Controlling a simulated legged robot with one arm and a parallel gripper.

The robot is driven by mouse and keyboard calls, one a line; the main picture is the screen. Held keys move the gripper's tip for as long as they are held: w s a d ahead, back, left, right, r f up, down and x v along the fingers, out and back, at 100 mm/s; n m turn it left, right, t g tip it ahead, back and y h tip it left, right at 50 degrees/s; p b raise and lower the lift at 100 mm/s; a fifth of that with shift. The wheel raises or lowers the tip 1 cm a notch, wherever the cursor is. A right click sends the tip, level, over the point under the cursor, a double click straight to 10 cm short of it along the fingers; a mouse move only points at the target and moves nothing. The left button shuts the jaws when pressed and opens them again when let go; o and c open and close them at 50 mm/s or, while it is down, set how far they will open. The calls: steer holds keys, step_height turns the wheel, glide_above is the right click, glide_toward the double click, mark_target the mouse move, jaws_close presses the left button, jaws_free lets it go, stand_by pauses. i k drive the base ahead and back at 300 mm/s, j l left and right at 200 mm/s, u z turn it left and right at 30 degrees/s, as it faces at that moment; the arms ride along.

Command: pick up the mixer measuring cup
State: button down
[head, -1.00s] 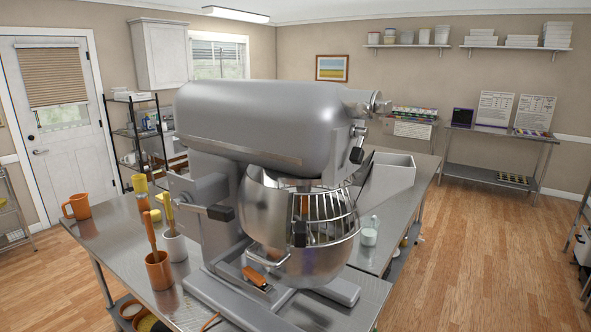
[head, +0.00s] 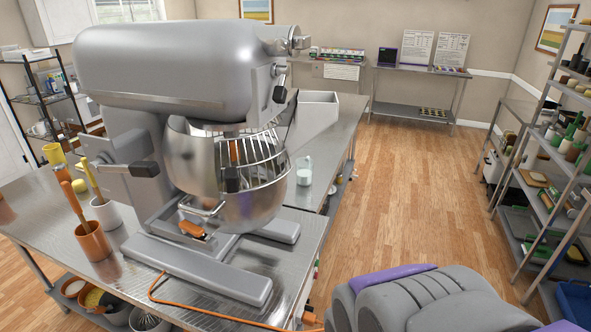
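A small clear cup with pale contents (head: 304,171) stands on the steel table just right of the big grey mixer (head: 165,70); it looks like the measuring cup, though its markings are too small to read. It is upright and apart from the mixer bowl (head: 190,165). A grey, purple-trimmed part of my own body shows at the bottom right. My gripper cannot be made out, and nothing touches the cup.
The steel table (head: 315,225) holds an orange cup (head: 92,242) and a white cup (head: 106,213), both with utensils. Wood floor (head: 405,190) is open on the right, before a loaded shelf rack (head: 560,170).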

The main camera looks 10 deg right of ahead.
mark_target(306, 170)
steer(key=i+l, duration=0.25)
steer(key=l, duration=0.15)
steer(key=i+l, duration=0.3)
steer(key=l, duration=0.15)
steer(key=i+l+u, duration=0.1)
steer(key=i+l, duration=0.15)
steer(key=l, duration=0.15)
steer(key=i+l, duration=0.25)
steer(key=l, duration=0.2)
steer(key=i+l, duration=0.25)
steer(key=l, duration=0.15)
steer(key=i+l, duration=0.25)
steer(key=l, duration=0.2)
steer(key=i+l+u, duration=0.1)
steer(key=i+l, duration=0.15)
steer(key=l, duration=0.2)
steer(key=i+l, duration=0.2)
steer(key=l, duration=0.25)
